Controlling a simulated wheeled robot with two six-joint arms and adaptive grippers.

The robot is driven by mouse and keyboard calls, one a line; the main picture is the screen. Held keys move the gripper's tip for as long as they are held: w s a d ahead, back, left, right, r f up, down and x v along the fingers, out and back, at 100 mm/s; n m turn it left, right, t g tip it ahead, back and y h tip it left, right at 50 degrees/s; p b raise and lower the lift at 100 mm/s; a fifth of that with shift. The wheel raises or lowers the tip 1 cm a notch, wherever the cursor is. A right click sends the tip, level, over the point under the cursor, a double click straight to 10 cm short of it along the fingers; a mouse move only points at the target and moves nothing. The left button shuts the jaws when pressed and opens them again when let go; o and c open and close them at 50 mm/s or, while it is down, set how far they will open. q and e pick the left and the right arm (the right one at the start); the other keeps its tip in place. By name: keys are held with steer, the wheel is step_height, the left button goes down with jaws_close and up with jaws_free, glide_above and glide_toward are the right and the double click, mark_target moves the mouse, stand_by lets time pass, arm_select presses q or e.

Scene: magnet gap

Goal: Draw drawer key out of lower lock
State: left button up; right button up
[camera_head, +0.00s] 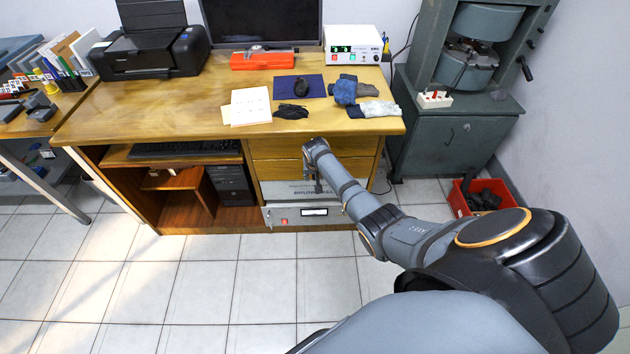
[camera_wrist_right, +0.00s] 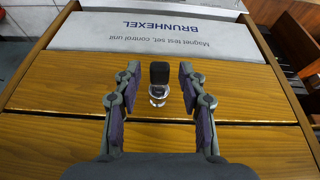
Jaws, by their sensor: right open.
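The drawer key shows in the right wrist view as a black, blocky head (camera_wrist_right: 159,73). It sits in a round silver lock (camera_wrist_right: 158,96) on a wooden drawer front (camera_wrist_right: 60,100). My right gripper (camera_wrist_right: 159,78) is open, with one purple-padded finger on each side of the key head and a visible gap on both sides. In the head view my right gripper (camera_head: 318,186) is small and dark at the drawer fronts (camera_head: 275,168) under the desk, and the key and locks cannot be made out there. My left gripper is not in view.
A pale control unit (camera_wrist_right: 150,38) is beside the drawer front. The desk top (camera_head: 190,100) overhangs the drawers and holds papers, gloves and a printer (camera_head: 150,50). A grey cabinet (camera_head: 450,140) and red crate (camera_head: 480,195) stand to the right. The tiled floor in front is clear.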

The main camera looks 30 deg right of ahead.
steer(key=shift+c, duration=0.4)
jaws_close()
steer(key=shift+s+a+p, duration=0.45)
steer(key=shift+s+p, duration=0.3)
steer(key=shift+p, duration=0.4)
steer(key=shift+s+a+p, duration=0.4)
steer(key=shift+s+p, duration=0.3)
steer(key=shift+p, duration=0.4)
